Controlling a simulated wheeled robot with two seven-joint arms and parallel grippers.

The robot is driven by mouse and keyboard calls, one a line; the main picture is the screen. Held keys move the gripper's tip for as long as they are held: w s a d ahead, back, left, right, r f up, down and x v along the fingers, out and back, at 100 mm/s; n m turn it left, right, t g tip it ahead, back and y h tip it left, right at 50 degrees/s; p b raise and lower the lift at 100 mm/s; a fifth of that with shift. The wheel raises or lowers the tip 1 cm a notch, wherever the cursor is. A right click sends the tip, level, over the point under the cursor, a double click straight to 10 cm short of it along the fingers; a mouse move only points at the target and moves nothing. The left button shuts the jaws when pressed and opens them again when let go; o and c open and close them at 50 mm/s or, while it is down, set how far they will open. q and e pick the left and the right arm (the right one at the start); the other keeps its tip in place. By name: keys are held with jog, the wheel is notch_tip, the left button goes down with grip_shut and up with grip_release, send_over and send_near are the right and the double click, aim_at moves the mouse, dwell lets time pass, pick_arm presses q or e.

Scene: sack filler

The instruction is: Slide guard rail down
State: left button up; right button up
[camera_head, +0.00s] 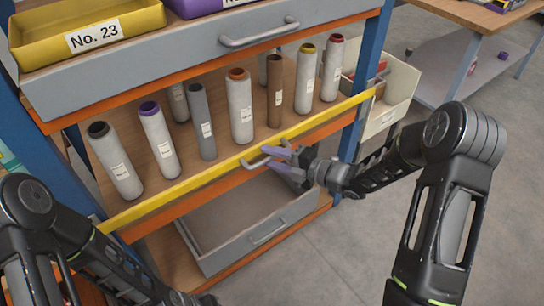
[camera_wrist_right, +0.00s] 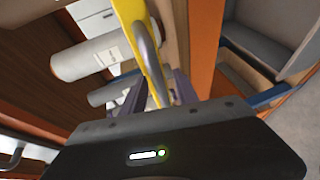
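The yellow guard rail (camera_head: 200,179) runs along the front of the shelf of rolls, in front of their lower parts. Its grey bar handle (camera_head: 256,163) sits near the middle. My right gripper (camera_head: 279,159) is at the handle, its purple fingers apart. The right wrist view shows the rail (camera_wrist_right: 132,22) and the handle (camera_wrist_right: 149,58) running down between the two open fingers (camera_wrist_right: 158,95); I see no finger closed on the handle. My left arm is at the lower left; its fingers are out of view.
Several upright rolls (camera_head: 240,106) stand behind the rail. A grey drawer (camera_head: 170,57) with a handle is above, carrying a yellow bin (camera_head: 85,38). An open lower drawer (camera_head: 262,226) juts out below. A pale bin (camera_head: 385,97) hangs at the right. Floor to the right is clear.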

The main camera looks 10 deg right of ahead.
jog(key=shift+c, duration=0.2)
grip_shut()
dwell(1.3)
